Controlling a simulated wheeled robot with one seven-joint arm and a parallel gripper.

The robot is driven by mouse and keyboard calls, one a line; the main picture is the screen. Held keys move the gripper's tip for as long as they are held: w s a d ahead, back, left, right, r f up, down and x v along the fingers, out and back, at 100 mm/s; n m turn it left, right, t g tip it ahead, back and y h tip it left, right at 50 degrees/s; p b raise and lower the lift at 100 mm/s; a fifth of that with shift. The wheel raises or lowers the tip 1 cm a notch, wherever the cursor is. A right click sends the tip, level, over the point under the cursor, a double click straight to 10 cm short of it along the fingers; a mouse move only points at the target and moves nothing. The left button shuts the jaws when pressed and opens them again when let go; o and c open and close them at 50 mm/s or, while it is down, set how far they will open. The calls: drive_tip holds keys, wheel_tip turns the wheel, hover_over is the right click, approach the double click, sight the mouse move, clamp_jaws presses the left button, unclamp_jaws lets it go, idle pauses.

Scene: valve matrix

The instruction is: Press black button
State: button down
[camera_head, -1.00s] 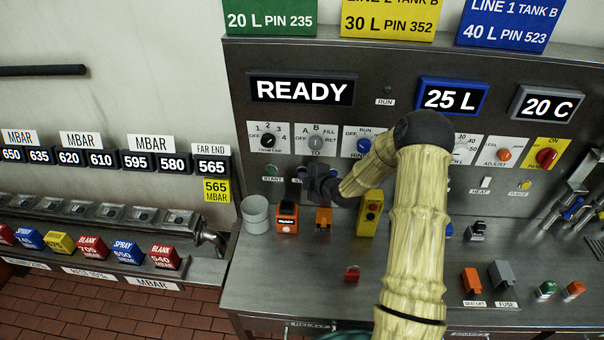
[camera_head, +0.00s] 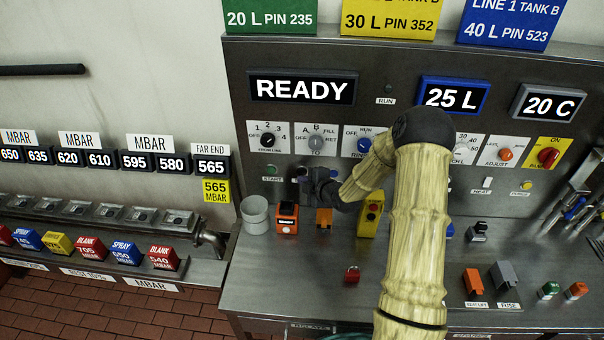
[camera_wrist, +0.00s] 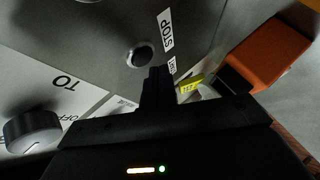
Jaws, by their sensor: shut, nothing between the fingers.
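The dark round button (camera_wrist: 140,56) sits in a pale ring on the grey panel beside the STOP label in the wrist view. In the head view the button (camera_head: 302,171) is close to my gripper and partly hidden. My gripper (camera_head: 308,184) is shut and empty, with its tips at the lower panel. In the wrist view my gripper's closed tips (camera_wrist: 159,72) are beside the button's lower right edge. I cannot tell whether they touch it.
A selector knob (camera_wrist: 32,132) is at lower left in the wrist view. The front of the bench has free room.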

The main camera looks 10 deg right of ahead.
drive_tip(key=s, duration=0.1)
drive_tip(key=s+a+b, duration=0.1)
drive_tip(key=s, duration=0.1)
drive_tip(key=s+b, duration=0.1)
drive_tip(key=shift+s+a, duration=0.25)
drive_tip(key=shift+s, duration=0.05)
idle(1.2)
drive_tip(key=s+r+m+g+h, duration=0.1)
drive_tip(key=s+r+m+g, duration=0.2)
drive_tip(key=s+m, duration=0.3)
drive_tip(key=s+r+m+g+h, duration=0.2)
drive_tip(key=s+m, duration=0.4)
drive_tip(key=s, duration=0.6)
drive_tip(key=s+r+m+g+h, duration=0.1)
drive_tip(key=s+r+m+g, duration=0.2)
drive_tip(key=s+m, duration=0.3)
drive_tip(key=s+g, duration=0.1)
drive_tip(key=s, duration=0.2)
drive_tip(key=shift+s+a+r+m+h, duration=0.2)
drive_tip(key=shift+r+m+h, duration=0.1)
drive_tip(key=shift+r+h, duration=0.1)
drive_tip(key=shift+w, duration=0.1)
